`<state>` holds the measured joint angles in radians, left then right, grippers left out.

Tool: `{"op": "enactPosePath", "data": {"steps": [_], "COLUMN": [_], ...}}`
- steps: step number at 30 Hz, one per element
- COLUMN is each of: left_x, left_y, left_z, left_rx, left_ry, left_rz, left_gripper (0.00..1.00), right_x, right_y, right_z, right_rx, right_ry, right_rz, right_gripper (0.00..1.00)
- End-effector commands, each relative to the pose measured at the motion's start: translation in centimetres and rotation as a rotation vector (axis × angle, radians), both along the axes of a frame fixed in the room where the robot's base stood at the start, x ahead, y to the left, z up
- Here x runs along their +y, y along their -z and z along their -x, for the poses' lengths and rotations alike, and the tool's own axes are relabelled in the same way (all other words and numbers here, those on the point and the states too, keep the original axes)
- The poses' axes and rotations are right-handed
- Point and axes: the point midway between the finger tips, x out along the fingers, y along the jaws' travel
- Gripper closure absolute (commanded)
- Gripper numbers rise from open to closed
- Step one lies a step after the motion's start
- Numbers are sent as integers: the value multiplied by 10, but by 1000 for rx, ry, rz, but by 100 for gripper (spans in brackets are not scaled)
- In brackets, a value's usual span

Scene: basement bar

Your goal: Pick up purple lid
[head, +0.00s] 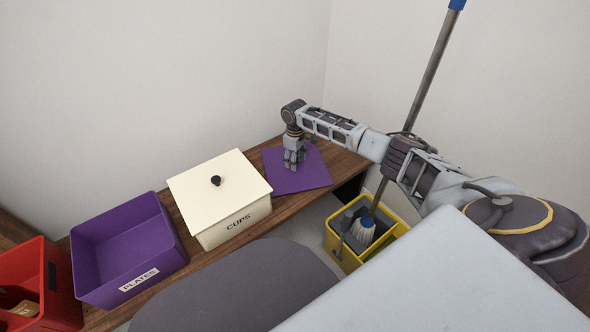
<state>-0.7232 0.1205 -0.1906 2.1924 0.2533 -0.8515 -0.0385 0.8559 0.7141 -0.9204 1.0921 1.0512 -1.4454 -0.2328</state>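The purple lid (313,175) lies flat on the wooden bench, to the right of the cream box. My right gripper (292,166) points straight down over the left-middle part of the lid. Its fingertips are at or just above the lid's surface; I cannot tell if they touch. The fingers look close together, but whether they are shut on a knob is hidden. No knob shows on the lid. My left gripper is not in view.
A lidded cream box marked CUPS (226,197) stands left of the lid. An open purple box marked PLATES (127,245) and a red box (42,285) stand further left. A yellow mop bucket (343,252) with a mop (425,90) stands below, in front of the bench. White walls rise behind.

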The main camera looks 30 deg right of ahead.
Motion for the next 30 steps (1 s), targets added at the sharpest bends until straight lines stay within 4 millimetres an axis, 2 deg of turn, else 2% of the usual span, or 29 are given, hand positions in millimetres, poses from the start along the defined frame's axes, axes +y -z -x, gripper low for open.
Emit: {"op": "enactPosePath", "data": {"steps": [4,18,30], "left_x": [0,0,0], "left_y": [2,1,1], "left_z": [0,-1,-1], "left_rx": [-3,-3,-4], "left_ry": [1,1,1], "left_rz": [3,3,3], "left_gripper": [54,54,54], "right_x": [0,0,0], "right_y": [5,5,5], "right_z": [0,0,0], "right_rx": [-1,0,0], "right_ry": [0,0,0], "right_rz": [0,0,0], "right_gripper": [48,48,99]}}
